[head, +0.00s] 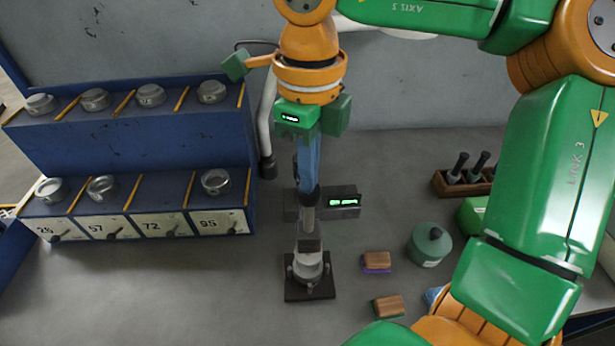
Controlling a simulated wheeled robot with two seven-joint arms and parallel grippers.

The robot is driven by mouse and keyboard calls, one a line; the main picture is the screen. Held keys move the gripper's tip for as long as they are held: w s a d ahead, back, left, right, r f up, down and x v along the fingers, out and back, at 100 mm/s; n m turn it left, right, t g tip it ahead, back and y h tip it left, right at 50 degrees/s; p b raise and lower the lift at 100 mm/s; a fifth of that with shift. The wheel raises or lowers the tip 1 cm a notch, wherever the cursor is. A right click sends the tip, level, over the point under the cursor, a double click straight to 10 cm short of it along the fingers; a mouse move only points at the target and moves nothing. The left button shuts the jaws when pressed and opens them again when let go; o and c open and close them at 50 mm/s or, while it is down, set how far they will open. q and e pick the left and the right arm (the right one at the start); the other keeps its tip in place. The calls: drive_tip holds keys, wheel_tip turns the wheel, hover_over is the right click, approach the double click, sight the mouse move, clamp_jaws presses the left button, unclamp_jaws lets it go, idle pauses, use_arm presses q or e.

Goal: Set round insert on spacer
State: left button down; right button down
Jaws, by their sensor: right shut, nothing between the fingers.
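A small fixture with a dark square base (310,292) stands on the bench below the middle of the view. A pale grey round metal piece (307,268) sits on it; I cannot tell whether it is the spacer alone or an insert on it. My right gripper (309,242) reaches straight down over this piece. Its fingers are shut and empty, and hide part of the piece's top. I cannot tell whether they touch it. Round metal pieces (215,182) stand on the lower step of a blue rack at the left. My left gripper is not in view.
The blue rack (130,145) has more round pieces (150,95) above; its 72 bay is empty. A display box (343,201) stands behind the gripper. Wood-backed brushes (376,262), a green lidded pot (430,245) and a tool holder (463,184) lie right. The left front bench is clear.

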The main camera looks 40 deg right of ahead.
drive_tip(key=shift+f+b, duration=1.8)
drive_tip(key=shift+f, duration=0.5)
drive_tip(key=shift+r, duration=0.2)
drive_tip(key=shift+r+p, duration=0.1)
drive_tip(key=shift+p, duration=0.2)
wheel_tip(320, 180, up, 7)
drive_tip(key=p, duration=0.6)
drive_tip(key=shift+p, duration=0.35)
